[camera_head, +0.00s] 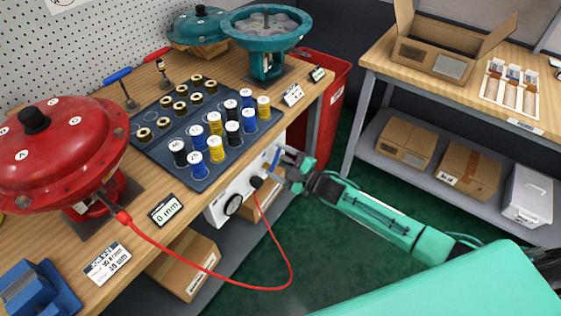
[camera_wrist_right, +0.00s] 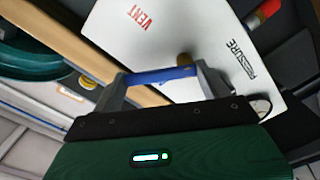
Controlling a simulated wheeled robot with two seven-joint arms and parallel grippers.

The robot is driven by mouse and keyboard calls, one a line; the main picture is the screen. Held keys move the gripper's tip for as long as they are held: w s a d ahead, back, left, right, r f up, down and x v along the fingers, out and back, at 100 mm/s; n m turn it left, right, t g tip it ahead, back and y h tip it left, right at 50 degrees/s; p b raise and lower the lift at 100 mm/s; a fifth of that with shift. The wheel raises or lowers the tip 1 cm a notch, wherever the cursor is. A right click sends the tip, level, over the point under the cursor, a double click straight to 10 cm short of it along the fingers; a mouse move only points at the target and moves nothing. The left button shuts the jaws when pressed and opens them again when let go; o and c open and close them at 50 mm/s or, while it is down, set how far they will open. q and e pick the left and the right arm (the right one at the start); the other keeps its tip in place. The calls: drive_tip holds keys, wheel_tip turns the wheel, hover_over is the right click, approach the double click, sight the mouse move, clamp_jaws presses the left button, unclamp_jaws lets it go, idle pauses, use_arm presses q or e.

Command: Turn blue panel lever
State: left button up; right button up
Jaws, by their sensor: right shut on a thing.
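The blue lever (camera_head: 275,160) sits on a white panel (camera_head: 222,206) fixed below the bench's front edge. The white panel (camera_wrist_right: 180,28) there carries the words VENT and PRESSURE. My right gripper (camera_head: 284,168) is at the panel's right end, and it shows in the wrist view (camera_wrist_right: 163,82) shut on the lever. My left gripper is not in view.
A round gauge (camera_head: 234,205) and a red hose (camera_head: 215,276) are on the panel side; the hose loops to the red actuator (camera_head: 60,150). The bench holds a tray of springs (camera_head: 205,180). A second table (camera_head: 375,60) stands right. Green floor (camera_head: 330,240) lies between.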

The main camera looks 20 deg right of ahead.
drive_tip(key=shift+s+a+n, duration=0.2)
drive_tip(key=shift+n, duration=0.8)
drive_tip(key=shift+s+a+r+n+b, duration=0.1)
drive_tip(key=shift+n+b, duration=0.05)
drive_tip(key=shift+n, duration=0.3)
drive_tip(key=shift+s+a+n+b, duration=0.1)
drive_tip(key=shift+n+b, duration=0.05)
drive_tip(key=shift+n, duration=0.3)
drive_tip(key=shift+s+a+r+n, duration=0.1)
drive_tip(key=shift+a+n, duration=0.1)
drive_tip(key=shift+n, duration=0.8)
drive_tip(key=shift+s+a+n+b, duration=0.15)
drive_tip(key=shift+n+b, duration=0.25)
drive_tip(key=shift+n, duration=0.3)
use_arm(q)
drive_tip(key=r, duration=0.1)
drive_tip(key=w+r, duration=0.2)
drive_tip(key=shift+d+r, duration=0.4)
use_arm(e)
drive_tip(key=o, duration=1.4)
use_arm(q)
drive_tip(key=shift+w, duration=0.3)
